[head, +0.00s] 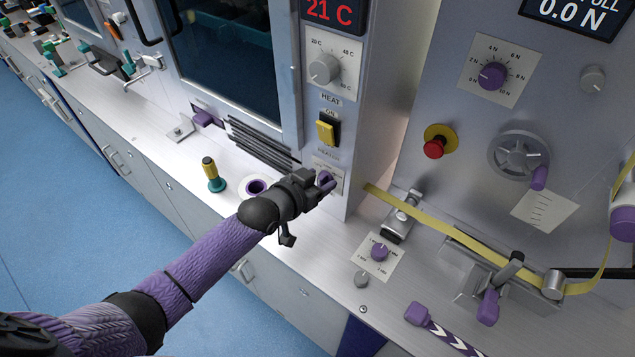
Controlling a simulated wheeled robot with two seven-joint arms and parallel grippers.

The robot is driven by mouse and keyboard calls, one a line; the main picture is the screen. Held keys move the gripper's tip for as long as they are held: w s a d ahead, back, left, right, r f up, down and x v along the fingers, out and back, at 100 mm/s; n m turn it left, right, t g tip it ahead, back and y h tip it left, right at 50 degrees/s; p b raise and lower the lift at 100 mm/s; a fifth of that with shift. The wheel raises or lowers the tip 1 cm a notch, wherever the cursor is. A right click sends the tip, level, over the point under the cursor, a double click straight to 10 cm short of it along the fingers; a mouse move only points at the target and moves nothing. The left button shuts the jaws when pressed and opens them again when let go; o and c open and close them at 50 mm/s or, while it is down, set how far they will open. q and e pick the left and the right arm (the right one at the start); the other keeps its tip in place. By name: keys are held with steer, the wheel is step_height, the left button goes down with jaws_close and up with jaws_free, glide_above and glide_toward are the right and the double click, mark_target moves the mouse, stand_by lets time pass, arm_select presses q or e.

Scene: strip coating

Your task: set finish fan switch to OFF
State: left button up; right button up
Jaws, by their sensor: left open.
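My left arm comes in from the lower left. My left gripper (318,187) is open at the lower front of the oven's control column. It is right at a small pale plate (330,170) under the yellow rocker switch. A small purple part (326,180) shows at the fingertips, probably the fan switch lever. The gripper covers most of it, so its position and whether the fingers touch it cannot be told. The plate's lettering is too small to read. My right gripper is not in view.
Above are the yellow heater switch (326,130) and a grey heat dial (324,69). A yellow strip (440,225) runs rightward past a red stop button (434,148).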

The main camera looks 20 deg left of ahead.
arm_select(q)
steer(key=shift+s, duration=0.1)
jaws_close()
stand_by(0.6)
